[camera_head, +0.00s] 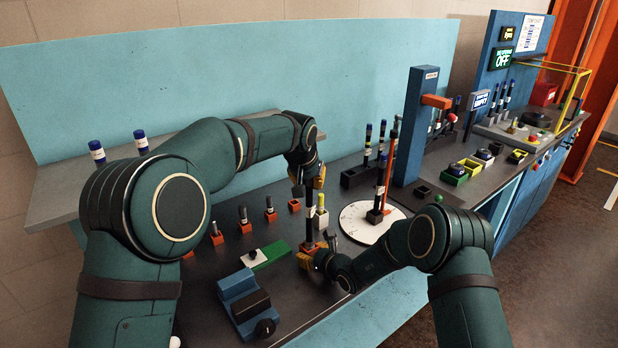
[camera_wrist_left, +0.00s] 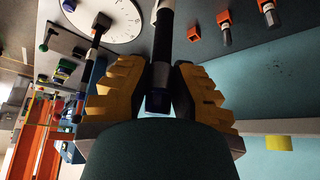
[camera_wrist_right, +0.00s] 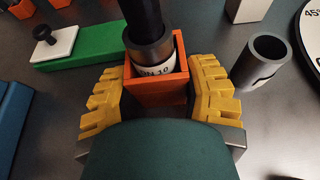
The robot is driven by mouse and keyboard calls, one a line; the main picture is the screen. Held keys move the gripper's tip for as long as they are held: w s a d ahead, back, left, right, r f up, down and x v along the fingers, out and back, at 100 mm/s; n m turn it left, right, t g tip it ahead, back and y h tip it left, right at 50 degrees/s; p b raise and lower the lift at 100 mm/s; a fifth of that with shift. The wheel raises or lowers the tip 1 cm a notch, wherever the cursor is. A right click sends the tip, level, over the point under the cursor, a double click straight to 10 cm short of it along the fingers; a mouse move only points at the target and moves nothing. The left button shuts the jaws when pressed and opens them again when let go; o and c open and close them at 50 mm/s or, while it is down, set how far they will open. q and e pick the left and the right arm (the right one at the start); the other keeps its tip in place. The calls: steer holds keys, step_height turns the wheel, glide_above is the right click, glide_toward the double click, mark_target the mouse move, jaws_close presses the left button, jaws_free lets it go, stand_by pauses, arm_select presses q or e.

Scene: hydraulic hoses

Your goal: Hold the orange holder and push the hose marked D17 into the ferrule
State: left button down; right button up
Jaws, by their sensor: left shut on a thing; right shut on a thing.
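My left gripper (camera_head: 308,180) is shut on a black hose (camera_wrist_left: 158,70), high above the bench. The hose hangs roughly upright; no D17 mark is readable. My right gripper (camera_wrist_right: 158,100) is low at the bench and shut on the orange holder (camera_wrist_right: 172,92), one finger on each side. The holder also shows in the head view (camera_head: 309,247). A dark grey ferrule (camera_wrist_right: 150,48) stands in the holder above a white band reading "DN 10". The hose's lower end is at the ferrule's mouth; how deep it sits I cannot tell.
A loose grey tube (camera_wrist_right: 266,58) stands right of the holder. A white dial (camera_head: 352,222) lies to the right, a green strip (camera_head: 272,254) and blue fixture (camera_head: 240,288) to the left. Several orange holders with fittings line the bench behind.

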arm_select(q)
steer(key=shift+f, duration=0.45)
steer(key=c, duration=0.9)
jaws_free()
steer(key=v, duration=1.2)
steer(key=shift+w, duration=0.1)
arm_select(e)
steer(key=o, duration=1.2)
steer(key=shift+s+d+r, duration=0.1)
